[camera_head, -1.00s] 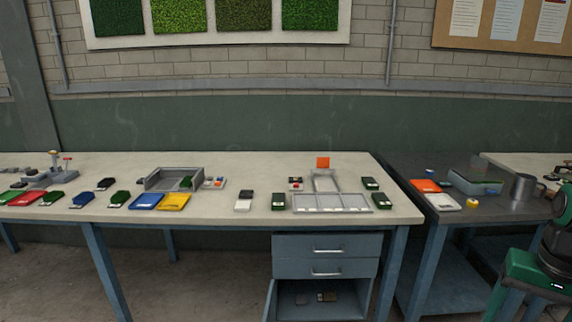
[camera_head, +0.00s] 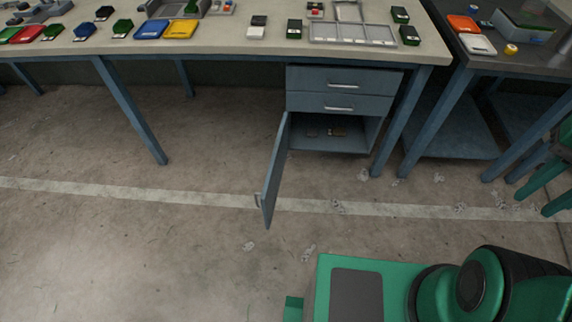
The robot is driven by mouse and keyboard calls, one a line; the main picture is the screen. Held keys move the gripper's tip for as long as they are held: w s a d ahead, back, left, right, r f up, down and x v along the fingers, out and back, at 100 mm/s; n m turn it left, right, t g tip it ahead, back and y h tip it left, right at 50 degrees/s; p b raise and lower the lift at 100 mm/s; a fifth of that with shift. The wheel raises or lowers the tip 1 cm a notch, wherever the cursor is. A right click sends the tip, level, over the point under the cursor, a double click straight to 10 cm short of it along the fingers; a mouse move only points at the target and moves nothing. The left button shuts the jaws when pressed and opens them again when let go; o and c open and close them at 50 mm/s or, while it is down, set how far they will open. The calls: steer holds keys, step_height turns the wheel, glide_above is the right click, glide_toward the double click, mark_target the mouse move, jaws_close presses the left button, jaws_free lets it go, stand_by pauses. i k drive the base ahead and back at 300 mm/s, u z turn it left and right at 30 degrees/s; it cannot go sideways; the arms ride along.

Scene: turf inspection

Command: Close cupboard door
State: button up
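The cupboard door (camera_head: 275,175) is blue-grey and stands wide open, hinged at the left side of the cupboard (camera_head: 340,147) under the bench. It sticks out toward me over the floor, with a handle (camera_head: 259,199) near its free edge. The cupboard's inside is exposed and a few small items (camera_head: 331,131) lie in it. Two drawers (camera_head: 341,90) above it are shut. My gripper is not in view; green and black parts of my own body show at the bottom right.
The light-topped bench (camera_head: 230,45) carries pads, trays and small blocks. A bench leg (camera_head: 131,110) stands left of the door and another (camera_head: 398,125) right of the cupboard. A dark side table (camera_head: 510,62) stands at the right.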

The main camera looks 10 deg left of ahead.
mark_target(269, 195)
steer(key=z, duration=2.55)
steer(key=k, duration=1.1)
steer(key=u, duration=2.6)
steer(key=i, duration=0.25)
steer(key=u, duration=0.15)
